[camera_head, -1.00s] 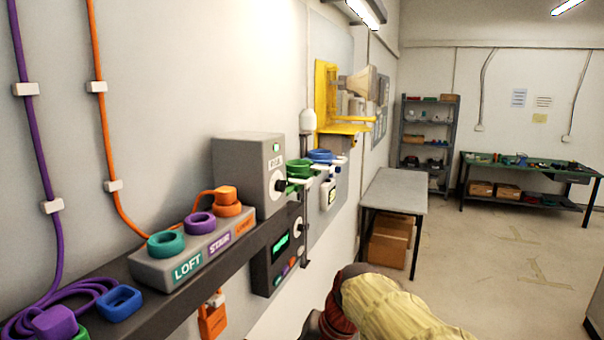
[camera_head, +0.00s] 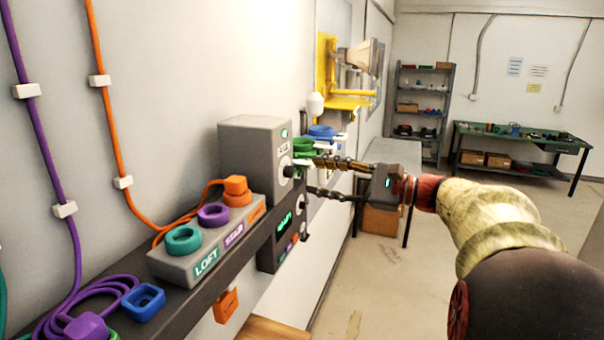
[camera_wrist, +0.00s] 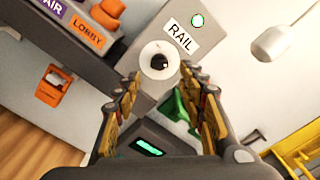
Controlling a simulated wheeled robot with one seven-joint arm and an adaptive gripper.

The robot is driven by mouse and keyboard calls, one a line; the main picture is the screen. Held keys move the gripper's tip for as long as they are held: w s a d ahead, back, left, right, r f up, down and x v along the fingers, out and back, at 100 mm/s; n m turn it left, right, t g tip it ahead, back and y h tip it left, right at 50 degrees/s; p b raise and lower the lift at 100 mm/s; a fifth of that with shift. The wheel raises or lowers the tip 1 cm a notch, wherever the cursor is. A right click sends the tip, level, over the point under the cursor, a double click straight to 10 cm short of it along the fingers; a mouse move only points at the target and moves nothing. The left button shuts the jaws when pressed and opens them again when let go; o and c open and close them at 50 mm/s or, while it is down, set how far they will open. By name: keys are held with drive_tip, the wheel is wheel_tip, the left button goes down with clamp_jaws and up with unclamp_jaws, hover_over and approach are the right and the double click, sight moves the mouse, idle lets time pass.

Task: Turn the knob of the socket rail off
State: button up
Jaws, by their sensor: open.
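The socket rail unit is a grey box (camera_head: 252,150) on the dark wall shelf, with a RAIL label and a lit green lamp. Its knob (camera_wrist: 159,61) is a round white disc with a dark centre, just below the label in the wrist view. My gripper (camera_wrist: 160,88) is open, with one finger on each side of the knob's line in that view. In the head view my gripper (camera_head: 312,175) reaches in from the right, its fingertips close to the box's front face. I cannot tell whether they touch the knob.
A socket block (camera_head: 175,268) with teal, purple and orange rings stands left of the box. A dark panel with a green display (camera_head: 268,250) hangs below. Green and blue rings (camera_head: 322,132) and a yellow bracket (camera_head: 345,102) lie beyond.

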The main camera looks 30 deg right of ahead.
sight(294, 172)
drive_tip(key=x, duration=0.5)
drive_tip(key=shift+w+a, duration=0.1)
drive_tip(key=shift+a, duration=0.05)
drive_tip(key=shift+c, duration=1.4)
drive_tip(key=c, duration=0.8)
